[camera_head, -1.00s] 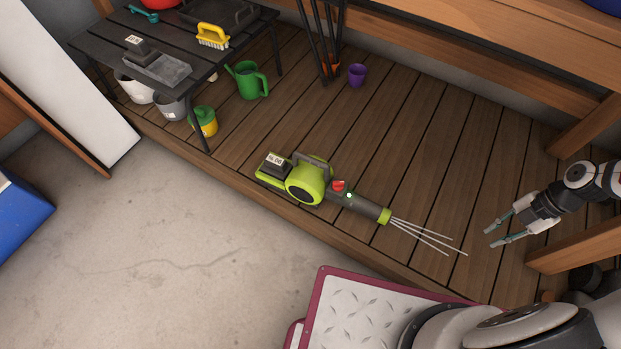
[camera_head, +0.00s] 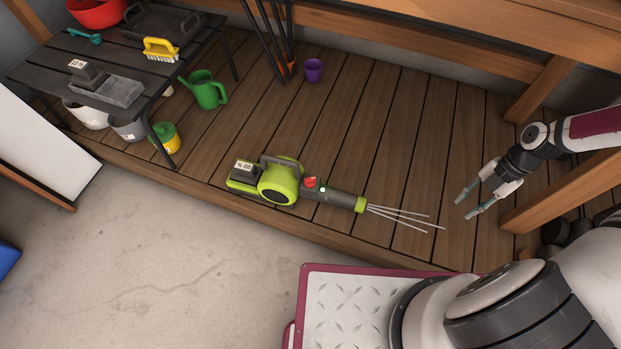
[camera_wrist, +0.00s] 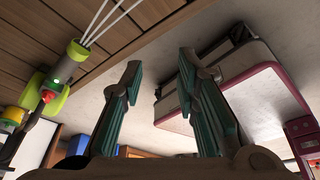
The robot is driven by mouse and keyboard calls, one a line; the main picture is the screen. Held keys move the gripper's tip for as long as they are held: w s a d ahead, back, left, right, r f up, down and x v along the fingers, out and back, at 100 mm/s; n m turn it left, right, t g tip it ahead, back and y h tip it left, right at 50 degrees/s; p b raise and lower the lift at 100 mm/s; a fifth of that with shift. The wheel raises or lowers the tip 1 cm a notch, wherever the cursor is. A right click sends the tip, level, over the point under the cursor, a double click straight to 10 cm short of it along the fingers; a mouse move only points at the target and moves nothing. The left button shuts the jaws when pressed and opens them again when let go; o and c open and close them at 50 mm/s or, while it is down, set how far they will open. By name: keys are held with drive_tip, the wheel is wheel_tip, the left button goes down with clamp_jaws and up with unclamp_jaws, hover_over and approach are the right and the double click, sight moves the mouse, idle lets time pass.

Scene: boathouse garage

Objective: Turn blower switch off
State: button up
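A lime-green and grey leaf blower (camera_head: 278,186) lies on the wooden deck in the head view, its nozzle pointing right with white streaks at the tip. A red switch (camera_head: 310,182) sits on top of its tube, beside a small green light (camera_head: 323,189). In the wrist view the blower's nozzle (camera_wrist: 62,70) and red switch (camera_wrist: 48,96) show at the left edge. My gripper (camera_head: 469,204) is open and empty, to the right of the nozzle and apart from it. Its two fingers (camera_wrist: 158,92) are spread in the wrist view.
A black slatted table (camera_head: 62,54) with a brush and trays stands at the upper left. A green watering can (camera_head: 206,90) and a purple cup (camera_head: 313,70) stand on the deck. A wooden beam (camera_head: 535,214) is close to my gripper. The deck around the blower is clear.

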drive_tip(key=s+a+r+m+h, duration=0.15)
drive_tip(key=r+m, duration=0.35)
drive_tip(key=r, duration=0.9)
drive_tip(key=a+r+m+h, duration=0.25)
drive_tip(key=r+m, duration=0.25)
drive_tip(key=r, duration=0.8)
drive_tip(key=s+a+r+m+t+h, duration=0.1)
drive_tip(key=s+a+r+m+t, duration=0.1)
drive_tip(key=s+a+r+m, duration=1.25)
drive_tip(key=w+a+f+n+t+h, duration=0.1)
drive_tip(key=w+a+f+n+h, duration=0.15)
drive_tip(key=w+n, duration=1)
drive_tip(key=n+y, duration=0.4)
drive_tip(key=n, duration=0.4)
hover_over(310, 179)
wheel_tip(310, 179, down, 39)
wheel_tip(310, 179, down, 13)
drive_tip(key=b, duration=0.4)
drive_tip(key=shift+w, duration=0.1)
